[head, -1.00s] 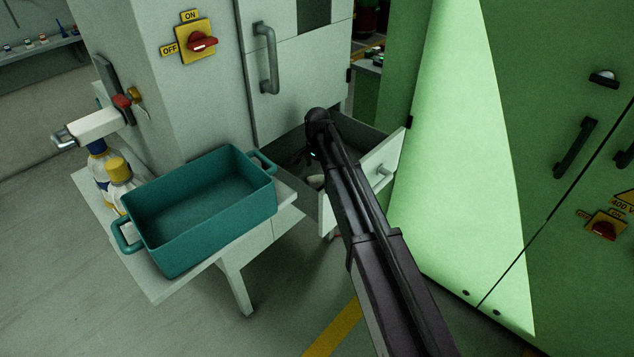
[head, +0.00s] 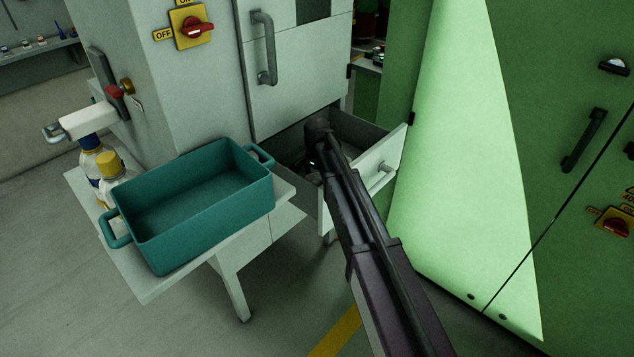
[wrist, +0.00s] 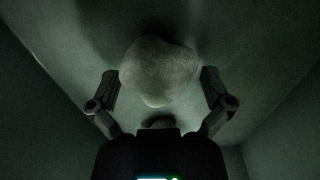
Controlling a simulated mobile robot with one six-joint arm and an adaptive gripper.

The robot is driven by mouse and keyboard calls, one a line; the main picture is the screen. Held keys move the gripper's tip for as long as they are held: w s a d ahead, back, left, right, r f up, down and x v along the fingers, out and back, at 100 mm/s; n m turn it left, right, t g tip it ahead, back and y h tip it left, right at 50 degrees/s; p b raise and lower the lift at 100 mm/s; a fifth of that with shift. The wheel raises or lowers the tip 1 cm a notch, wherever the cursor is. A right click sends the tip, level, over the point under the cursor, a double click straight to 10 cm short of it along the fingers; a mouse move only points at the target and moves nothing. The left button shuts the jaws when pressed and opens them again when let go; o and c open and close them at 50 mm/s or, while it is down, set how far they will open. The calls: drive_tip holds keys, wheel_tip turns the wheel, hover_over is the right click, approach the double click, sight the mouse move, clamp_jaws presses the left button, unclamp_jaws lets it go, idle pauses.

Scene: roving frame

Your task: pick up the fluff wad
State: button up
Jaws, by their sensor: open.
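The fluff wad (wrist: 158,70) is a pale, rounded lump on the floor of the open drawer, seen in the wrist view. My gripper (wrist: 160,88) is open, with one finger on the left and one on the right of the wad. A gap shows between each finger and the wad. In the head view my arm reaches down into the drawer (head: 375,172). The wad and the fingers cannot be made out there, hidden by the arm and shadow.
Drawer walls stand close around my gripper. A teal bin (head: 200,215) with handles sits on a small white table (head: 160,285) left of the drawer, beside bottles (head: 108,170). A tall grey cabinet (head: 210,90) rises behind, and green cabinets (head: 460,190) stand at the right.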

sight(317, 174)
idle(0.5)
drive_tip(key=c, duration=0.8)
drive_tip(key=shift+o, duration=0.2)
drive_tip(key=shift+r, duration=0.2)
wheel_tip(317, 174, up, 10)
drive_tip(key=p, duration=1)
drive_tip(key=shift+f, duration=0.2)
